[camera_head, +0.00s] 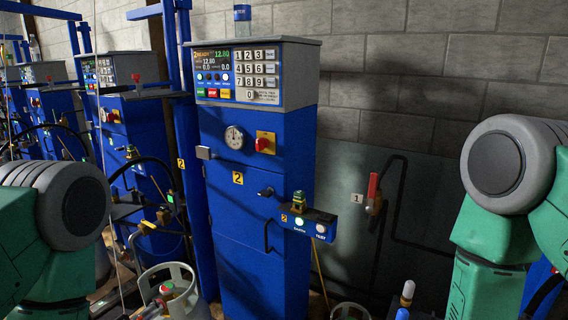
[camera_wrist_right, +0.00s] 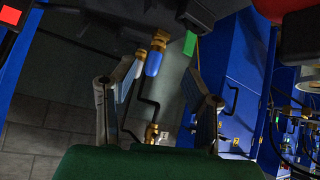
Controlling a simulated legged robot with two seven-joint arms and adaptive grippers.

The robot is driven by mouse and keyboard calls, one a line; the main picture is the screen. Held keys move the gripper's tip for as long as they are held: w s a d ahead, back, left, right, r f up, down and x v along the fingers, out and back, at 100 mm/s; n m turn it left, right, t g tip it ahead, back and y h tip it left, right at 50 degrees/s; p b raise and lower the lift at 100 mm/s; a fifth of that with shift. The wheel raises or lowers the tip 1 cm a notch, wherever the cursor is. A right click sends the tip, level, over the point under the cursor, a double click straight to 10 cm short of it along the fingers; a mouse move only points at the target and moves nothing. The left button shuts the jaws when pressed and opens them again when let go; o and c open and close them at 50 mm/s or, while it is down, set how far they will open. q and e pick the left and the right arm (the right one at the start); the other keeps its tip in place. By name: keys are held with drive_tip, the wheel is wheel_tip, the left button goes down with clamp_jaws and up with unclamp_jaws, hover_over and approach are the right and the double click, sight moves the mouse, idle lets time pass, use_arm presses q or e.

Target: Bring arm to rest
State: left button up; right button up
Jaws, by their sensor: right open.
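My right gripper (camera_wrist_right: 160,88) shows in the right wrist view with its two fingers spread apart and nothing held between them. A blue-and-brass fitting (camera_wrist_right: 154,60) on a dark bent pipe shows in the space between the fingers, and I cannot tell how far beyond them it is. In the head view, green-and-grey links of my own arms stand at the left and right edges. Neither gripper shows there, and my left gripper is in no view.
A blue scale cabinet (camera_head: 251,190) with a keypad panel (camera_head: 256,75) stands ahead. A small button shelf (camera_head: 308,223) juts from it. More blue scales (camera_head: 130,110) stand at left. A gas cylinder (camera_head: 172,285) is at lower left. A red-handled valve (camera_head: 373,188) is on the wall.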

drive_tip(key=s+f+g, duration=0.1)
drive_tip(key=s+f, duration=0.1)
drive_tip(key=s, duration=0.1)
drive_tip(key=s+f+g+y, duration=0.1)
drive_tip(key=s+f, duration=0.1)
drive_tip(key=s, duration=0.2)
drive_tip(key=s+d+f+g, duration=0.1)
drive_tip(key=s+g, duration=0.1)
drive_tip(key=s, duration=0.2)
drive_tip(key=shift+f+n+y, duration=0.3)
drive_tip(key=shift+f+n, duration=0.1)
drive_tip(key=s+f+g+y, duration=0.15)
drive_tip(key=s+g, duration=0.35)
drive_tip(key=s, duration=1.1)
use_arm(q)
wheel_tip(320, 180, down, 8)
drive_tip(key=b, duration=0.7)
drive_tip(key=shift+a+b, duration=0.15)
drive_tip(key=shift+b, duration=0.2)
use_arm(e)
wheel_tip(320, 180, down, 8)
drive_tip(key=w+n, duration=0.1)
drive_tip(key=w, duration=0.1)
drive_tip(key=shift+w+a+r+n+t, duration=0.25)
drive_tip(key=shift+w+a+n+t, duration=0.05)
drive_tip(key=shift+w+a, duration=0.15)
